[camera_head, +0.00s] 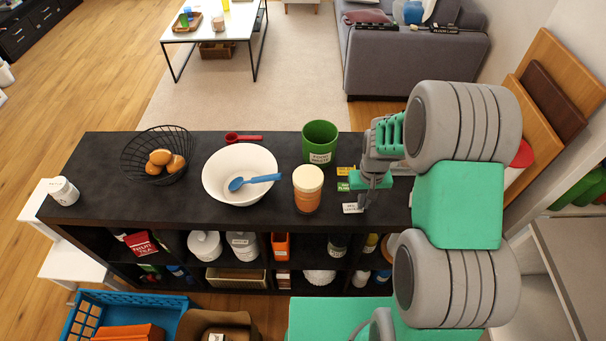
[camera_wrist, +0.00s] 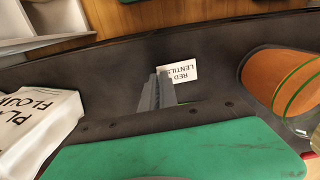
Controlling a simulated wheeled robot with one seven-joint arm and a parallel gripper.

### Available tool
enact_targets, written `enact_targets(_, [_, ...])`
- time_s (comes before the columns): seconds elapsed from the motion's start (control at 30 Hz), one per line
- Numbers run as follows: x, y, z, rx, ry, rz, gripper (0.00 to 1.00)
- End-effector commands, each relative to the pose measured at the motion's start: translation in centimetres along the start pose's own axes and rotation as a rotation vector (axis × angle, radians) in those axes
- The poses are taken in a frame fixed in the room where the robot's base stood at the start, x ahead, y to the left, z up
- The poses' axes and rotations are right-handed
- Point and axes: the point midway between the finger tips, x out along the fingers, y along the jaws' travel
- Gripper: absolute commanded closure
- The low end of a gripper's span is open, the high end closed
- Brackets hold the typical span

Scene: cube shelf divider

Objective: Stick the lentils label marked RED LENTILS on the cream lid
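The white label marked RED LENTILS (camera_head: 353,208) lies near the front edge of the dark shelf top. In the wrist view the label (camera_wrist: 180,72) shows upside down, with one edge partly hidden by my fingertips. My gripper (camera_head: 361,203) points down at the label. Its two fingers (camera_wrist: 160,80) look close together, but I cannot tell whether they pinch the label. The cream lid (camera_head: 308,178) sits on an upright jar with orange contents (camera_head: 306,201), left of my gripper. In the wrist view the jar (camera_wrist: 280,82) stands at the right, and its lid top is not clear.
A yellow label (camera_head: 345,171) and a green label (camera_head: 343,187) lie behind my gripper. A green pot (camera_head: 320,143) stands behind the jar. A white bowl (camera_head: 222,183) with a blue spoon (camera_head: 255,180) is left. A plain flour package (camera_wrist: 42,125) stands close by my gripper.

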Motion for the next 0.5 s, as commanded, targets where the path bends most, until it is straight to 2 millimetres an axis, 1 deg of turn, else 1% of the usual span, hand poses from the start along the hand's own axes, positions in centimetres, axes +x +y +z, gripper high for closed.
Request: enact_targets(0.5, [-1.1, 0.29, -0.02, 0.0, 0.001, 0.0, 1.0])
